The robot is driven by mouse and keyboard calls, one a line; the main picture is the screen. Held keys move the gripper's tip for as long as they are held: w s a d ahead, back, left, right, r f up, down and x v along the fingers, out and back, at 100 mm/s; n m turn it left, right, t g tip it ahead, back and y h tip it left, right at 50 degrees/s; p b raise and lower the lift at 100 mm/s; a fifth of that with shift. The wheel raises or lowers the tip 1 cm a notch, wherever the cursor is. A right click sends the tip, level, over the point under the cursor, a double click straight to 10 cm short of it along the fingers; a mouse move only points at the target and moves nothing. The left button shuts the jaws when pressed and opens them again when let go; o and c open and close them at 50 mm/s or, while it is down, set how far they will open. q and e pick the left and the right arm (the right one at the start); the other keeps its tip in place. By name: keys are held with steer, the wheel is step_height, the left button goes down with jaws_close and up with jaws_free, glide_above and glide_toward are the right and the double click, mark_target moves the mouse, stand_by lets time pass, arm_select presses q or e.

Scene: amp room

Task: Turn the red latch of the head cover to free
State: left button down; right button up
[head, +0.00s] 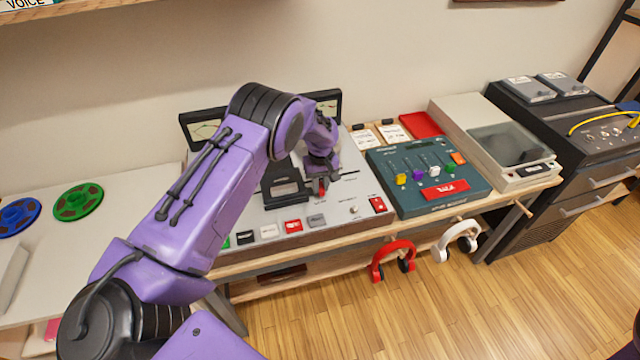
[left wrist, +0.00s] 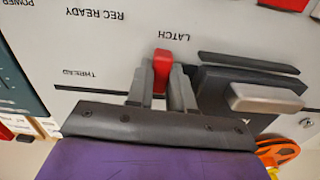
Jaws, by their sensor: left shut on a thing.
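The red latch (left wrist: 162,64) stands between the two grey fingers of my left gripper (left wrist: 161,90) in the left wrist view, below the printed word LATCH. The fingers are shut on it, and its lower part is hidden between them. The black head cover (left wrist: 215,88) with a pale grey bar is just right of the fingers. In the head view my left gripper (head: 320,186) is over the tape deck panel, to the right of the black head cover (head: 284,186). The latch shows there only as a small red spot. My right gripper is not in view.
The tape deck (head: 262,219) has a row of coloured buttons along its front. A teal mixer (head: 408,200) stands to its right, with a turntable (head: 490,140) beyond. Red headphones (head: 393,258) and white headphones hang at the bench's front edge. Reels lie at the left.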

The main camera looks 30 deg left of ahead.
mark_target(321, 186)
arm_select(q)
steer(key=shift+w+r+n, duration=0.1)
steer(key=shift+w+n, duration=0.05)
steer(key=shift+n, duration=0.35)
steer(key=c, duration=1)
jaws_free()
step_height(321, 186, up, 10)
steer(key=b, duration=0.2)
steer(key=shift+r, duration=0.2)
